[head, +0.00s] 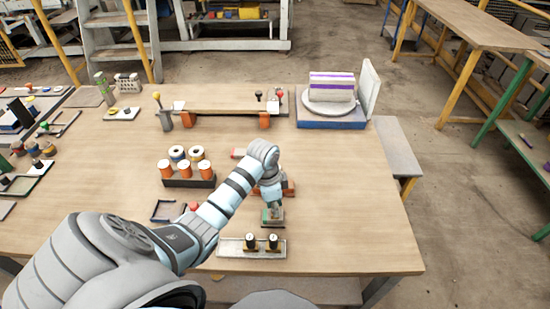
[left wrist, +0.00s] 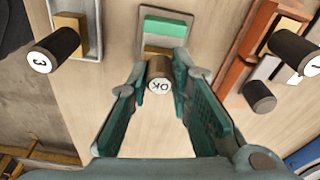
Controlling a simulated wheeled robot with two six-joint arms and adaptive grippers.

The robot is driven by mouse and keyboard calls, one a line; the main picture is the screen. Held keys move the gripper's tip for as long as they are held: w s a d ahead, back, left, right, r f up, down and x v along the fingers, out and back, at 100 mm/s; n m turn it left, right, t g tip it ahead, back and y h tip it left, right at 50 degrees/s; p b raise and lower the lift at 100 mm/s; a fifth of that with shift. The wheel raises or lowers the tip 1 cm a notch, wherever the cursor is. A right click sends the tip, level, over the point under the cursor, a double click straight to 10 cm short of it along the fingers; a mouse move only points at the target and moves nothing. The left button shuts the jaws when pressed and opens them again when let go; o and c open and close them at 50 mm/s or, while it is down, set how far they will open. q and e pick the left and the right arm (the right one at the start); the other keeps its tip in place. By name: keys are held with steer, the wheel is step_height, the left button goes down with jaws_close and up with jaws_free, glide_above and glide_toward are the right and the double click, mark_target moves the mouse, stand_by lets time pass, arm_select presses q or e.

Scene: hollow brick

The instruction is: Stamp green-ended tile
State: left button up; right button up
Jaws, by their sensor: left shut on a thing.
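My left gripper (head: 272,192) is over the front middle of the table, its fingers (left wrist: 160,95) pointing down. In the left wrist view it is shut on a dark round-handled stamp marked OK (left wrist: 160,84). The tile with a green end (left wrist: 178,26) lies just beyond the stamp, its green band clear of the fingers. The stamp's lower part overlaps the tile's near part; I cannot tell whether they touch. In the head view the tile (head: 266,215) shows small below the gripper. My right gripper is not in view.
A pale tray (head: 230,248) at the front edge holds two dark-handled stamps (head: 250,241), one marked 3 (left wrist: 42,62). A reddish-brown holder (left wrist: 238,62) stands close to the gripper. A rack of orange-and-white cylinders (head: 182,170) stands left.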

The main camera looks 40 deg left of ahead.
arm_select(q)
steer(key=shift+f+p, duration=0.2)
steer(key=shift+p, duration=0.2)
stand_by(1.4)
steer(key=shift+r, duration=0.1)
step_height(320, 180, up, 5)
steer(key=p, duration=0.6)
steer(key=shift+r, duration=0.15)
steer(key=shift+w+r+b, duration=0.1)
steer(key=shift+r+b, duration=0.2)
steer(key=shift+b, duration=0.05)
steer(key=shift+r, duration=0.5)
